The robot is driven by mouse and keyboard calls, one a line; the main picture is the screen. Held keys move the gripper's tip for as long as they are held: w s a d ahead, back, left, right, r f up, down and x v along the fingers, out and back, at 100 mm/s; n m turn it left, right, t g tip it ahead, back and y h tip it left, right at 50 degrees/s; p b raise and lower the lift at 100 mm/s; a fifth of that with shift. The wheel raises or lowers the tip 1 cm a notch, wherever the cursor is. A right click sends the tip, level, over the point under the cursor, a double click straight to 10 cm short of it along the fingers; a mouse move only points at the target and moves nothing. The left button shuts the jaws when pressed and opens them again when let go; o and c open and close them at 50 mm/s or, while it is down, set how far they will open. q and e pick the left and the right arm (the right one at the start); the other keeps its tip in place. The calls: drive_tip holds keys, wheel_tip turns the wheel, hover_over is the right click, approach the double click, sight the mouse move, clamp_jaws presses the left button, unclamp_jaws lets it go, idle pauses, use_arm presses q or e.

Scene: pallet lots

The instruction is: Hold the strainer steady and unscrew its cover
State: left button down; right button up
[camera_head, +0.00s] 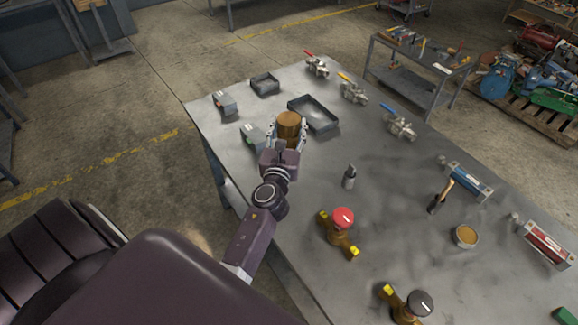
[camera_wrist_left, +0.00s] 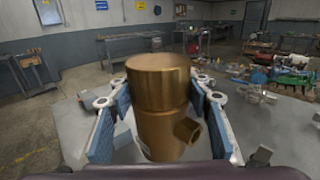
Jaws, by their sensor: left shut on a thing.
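The strainer is a brass body (camera_wrist_left: 165,132) with a short side branch at its lower right in the left wrist view. Its round brass cover (camera_wrist_left: 158,82) sits on top, and the strainer is upright. The strainer's base is hidden. My right gripper is not in view.
The grey metal table (camera_head: 390,190) carries a dark tray (camera_head: 314,113) just beyond the strainer. Several lever valves (camera_head: 400,125) line the far edge. The table's middle is mostly clear.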

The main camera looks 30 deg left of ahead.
use_arm(q)
wheel_tip(320, 180, down, 16)
drive_tip(key=b, duration=1)
drive_tip(key=shift+b, duration=0.4)
drive_tip(key=c, duration=1.5)
unclamp_jaws()
drive_tip(key=shift+f, duration=0.35)
drive_tip(key=o, duration=0.5)
drive_tip(key=shift+r, duration=0.1)
